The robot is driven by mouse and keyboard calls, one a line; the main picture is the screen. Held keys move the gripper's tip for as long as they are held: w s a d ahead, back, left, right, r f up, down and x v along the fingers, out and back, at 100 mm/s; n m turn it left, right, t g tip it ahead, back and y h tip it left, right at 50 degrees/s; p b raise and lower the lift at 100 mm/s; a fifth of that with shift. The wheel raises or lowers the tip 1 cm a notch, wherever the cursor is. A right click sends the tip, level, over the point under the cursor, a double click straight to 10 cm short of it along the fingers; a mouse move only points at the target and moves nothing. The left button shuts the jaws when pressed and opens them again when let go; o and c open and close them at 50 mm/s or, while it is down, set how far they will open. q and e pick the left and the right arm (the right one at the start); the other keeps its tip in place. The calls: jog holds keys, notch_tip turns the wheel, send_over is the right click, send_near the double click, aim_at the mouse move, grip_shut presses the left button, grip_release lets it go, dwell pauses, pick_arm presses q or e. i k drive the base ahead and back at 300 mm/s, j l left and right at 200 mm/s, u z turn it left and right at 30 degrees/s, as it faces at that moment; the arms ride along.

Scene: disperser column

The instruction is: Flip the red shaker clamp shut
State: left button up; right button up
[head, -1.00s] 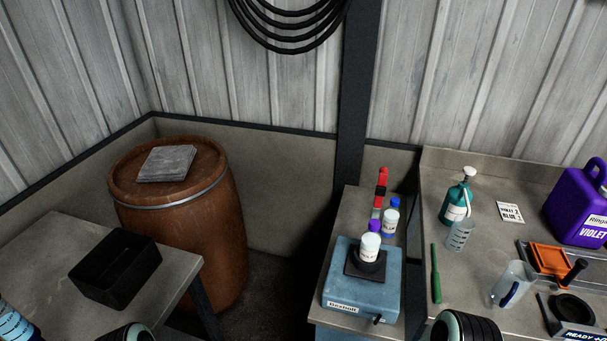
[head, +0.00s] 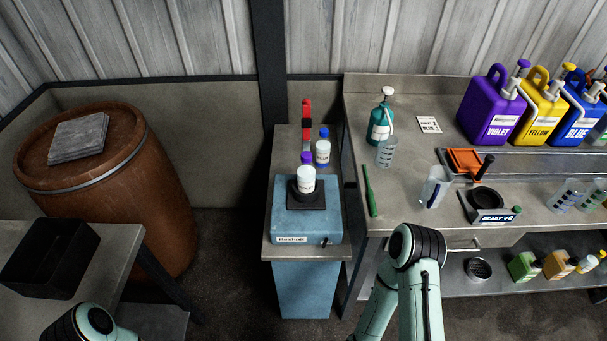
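The red shaker clamp (head: 306,112) stands upright, with a black piece partway down it, behind the blue shaker (head: 290,224). Its lower end is partly hidden by a bottle. A white bottle with a purple cap (head: 306,180) stands on the shaker's black plate (head: 292,202). A white bottle with a blue cap (head: 323,153) stands behind the shaker, just right of the clamp. Only links of my two arms show at the bottom edge. Neither gripper is in view, and no arm part touches the clamp or shaker.
A workbench (head: 400,193) on the right holds a green bottle (head: 381,122), a green stick (head: 370,191), beakers, and violet (head: 492,110), yellow and blue jugs. A rusty barrel (head: 150,190) and a table with a black bin (head: 50,262) are left. Floor between is clear.

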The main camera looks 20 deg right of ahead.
aim_at(306, 123)
jog(key=i+j, duration=0.1)
jog(key=i, duration=0.2)
jog(key=i+j, duration=0.15)
jog(key=i, duration=0.2)
jog(key=z, duration=2.25)
jog(key=k+l, duration=0.1)
jog(key=l, duration=0.15)
jog(key=k+l+u, duration=0.1)
jog(key=l, duration=0.15)
jog(key=j+u, duration=0.3)
jog(key=i+j+z, duration=0.1)
jog(key=i+z, duration=0.15)
jog(key=z, duration=0.15)
